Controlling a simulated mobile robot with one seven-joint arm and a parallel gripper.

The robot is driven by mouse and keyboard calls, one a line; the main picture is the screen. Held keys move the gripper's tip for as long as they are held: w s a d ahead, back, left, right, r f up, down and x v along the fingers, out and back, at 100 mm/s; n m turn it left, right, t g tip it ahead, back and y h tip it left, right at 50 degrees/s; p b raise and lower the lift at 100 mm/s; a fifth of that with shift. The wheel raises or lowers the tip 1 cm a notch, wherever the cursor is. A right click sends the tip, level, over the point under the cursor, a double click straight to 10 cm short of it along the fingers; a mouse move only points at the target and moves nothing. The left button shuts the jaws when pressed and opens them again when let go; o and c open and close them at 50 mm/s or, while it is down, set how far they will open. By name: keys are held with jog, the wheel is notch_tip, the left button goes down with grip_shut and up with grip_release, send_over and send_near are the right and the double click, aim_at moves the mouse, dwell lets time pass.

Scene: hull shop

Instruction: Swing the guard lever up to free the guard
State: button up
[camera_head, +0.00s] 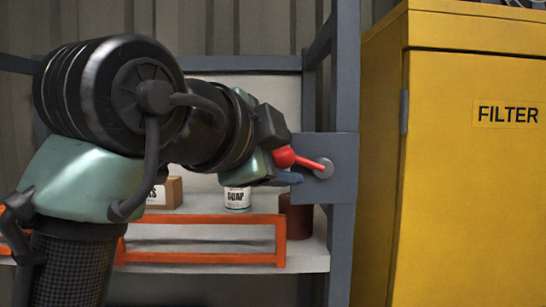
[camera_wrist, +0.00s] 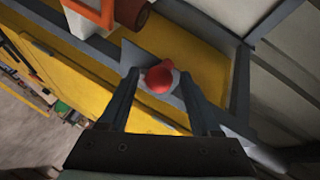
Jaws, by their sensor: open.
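The red guard lever (camera_head: 297,159) has a round knob and sits on a grey pivot disc on a grey plate (camera_head: 341,150) fixed to the rack post. It points left, close to level, in the head view. My gripper (camera_head: 277,170) is right at the knob. In the wrist view my gripper (camera_wrist: 160,97) is open, with its two fingers on either side of the red knob (camera_wrist: 160,78). I cannot tell whether either finger touches it. The orange guard (camera_head: 200,258) is a rail across the front of the shelf, below the lever.
A tall yellow filter cabinet (camera_head: 470,180) stands close on the right of the post.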

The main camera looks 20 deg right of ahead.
jog(key=b+v, duration=0.4)
jog(key=v, duration=0.8)
jog(key=shift+b, duration=0.35)
jog(key=shift+s+a, duration=0.15)
jog(key=w+a+f+n+t+y+b, duration=0.2)
jog(key=w+f+n+t, duration=0.25)
jog(key=n+t, duration=0.65)
jog(key=s+a+f+n+t+y+b, duration=0.1)
jog(key=s+a+n+t+y, duration=0.3)
jog(key=s+n+y, duration=0.4)
jog(key=s+f+n+t, duration=0.1)
jog(key=n, duration=0.2)
jog(key=shift+t, duration=0.3)
